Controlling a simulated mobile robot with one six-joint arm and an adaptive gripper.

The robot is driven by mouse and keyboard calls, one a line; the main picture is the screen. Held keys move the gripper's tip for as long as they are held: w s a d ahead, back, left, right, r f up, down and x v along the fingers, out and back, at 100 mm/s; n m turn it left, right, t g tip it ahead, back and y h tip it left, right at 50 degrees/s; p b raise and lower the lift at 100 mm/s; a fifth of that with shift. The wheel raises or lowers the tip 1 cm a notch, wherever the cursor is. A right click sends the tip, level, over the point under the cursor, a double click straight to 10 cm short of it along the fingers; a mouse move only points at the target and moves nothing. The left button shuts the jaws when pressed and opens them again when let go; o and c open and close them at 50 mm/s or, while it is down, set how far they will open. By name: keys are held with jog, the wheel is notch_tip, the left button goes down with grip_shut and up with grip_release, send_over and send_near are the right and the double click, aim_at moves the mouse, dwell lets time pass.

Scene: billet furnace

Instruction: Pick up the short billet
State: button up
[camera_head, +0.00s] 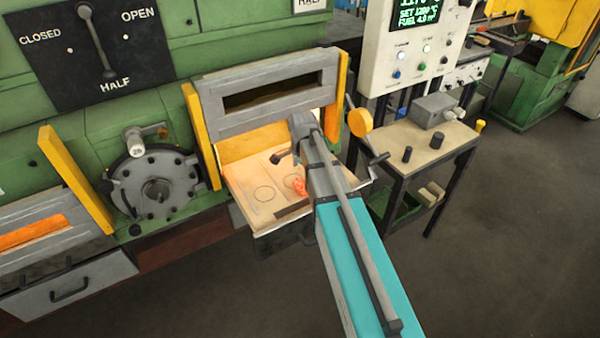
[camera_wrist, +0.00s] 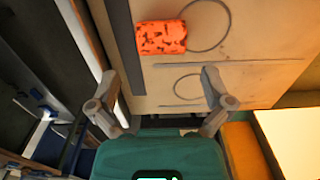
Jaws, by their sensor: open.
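The short billet (camera_wrist: 162,37) is a glowing orange cylinder with dark scale patches. It lies on its side on the pale hearth plate (camera_wrist: 260,50), beside a drawn circle, in the wrist view. In the head view the billet (camera_head: 300,187) shows partly, with my arm covering its right side. My gripper (camera_wrist: 160,82) is open and empty, its two fingers spread wide. In the wrist view the billet lies beyond the fingertips, toward the top of the picture and apart from them. In the head view my arm hides most of the gripper.
The plate sits below the raised grey furnace door (camera_head: 265,95), between yellow posts (camera_head: 201,135). At right, a side table (camera_head: 430,150) holds dark pegs and a grey box. A control panel (camera_head: 415,45) stands behind it. The floor at right front is clear.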

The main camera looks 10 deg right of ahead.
aim_at(301, 183)
jog(key=shift+f+b, duration=2.55)
jog(key=shift+f, duration=0.3)
jog(key=c, duration=1.2)
jog(key=shift+o, duration=0.2)
jog(key=shift+a, duration=0.1)
